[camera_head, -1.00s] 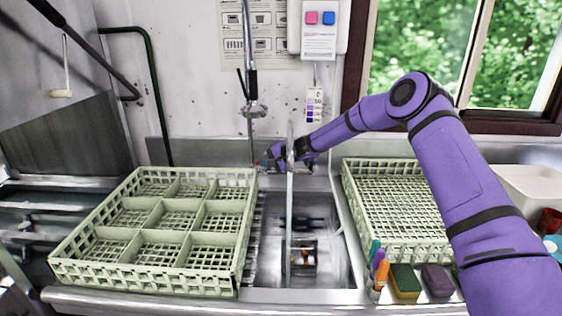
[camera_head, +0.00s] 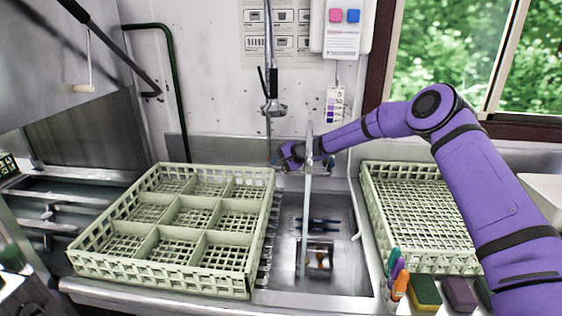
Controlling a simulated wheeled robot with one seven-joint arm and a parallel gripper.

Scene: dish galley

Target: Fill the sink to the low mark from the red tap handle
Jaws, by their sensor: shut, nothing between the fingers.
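The sink (camera_head: 340,235) is a steel basin between two green racks. A pale, translucent vertical strip (camera_head: 305,215) runs down into it and looks like a stream of water, though I cannot be sure. My gripper (camera_head: 282,156) is shut and empty at the back of the sink, pointing left, close to the tap fittings by the wall. The red tap handle cannot be made out clearly there; my gripper covers much of that spot. I cannot tell whether they touch. The low mark and a water level cannot be made out in the sink.
A divided green rack (camera_head: 160,270) stands left of the sink and another green rack (camera_head: 420,255) right of it. A hanging spray tap (camera_head: 272,108) is at the back wall.

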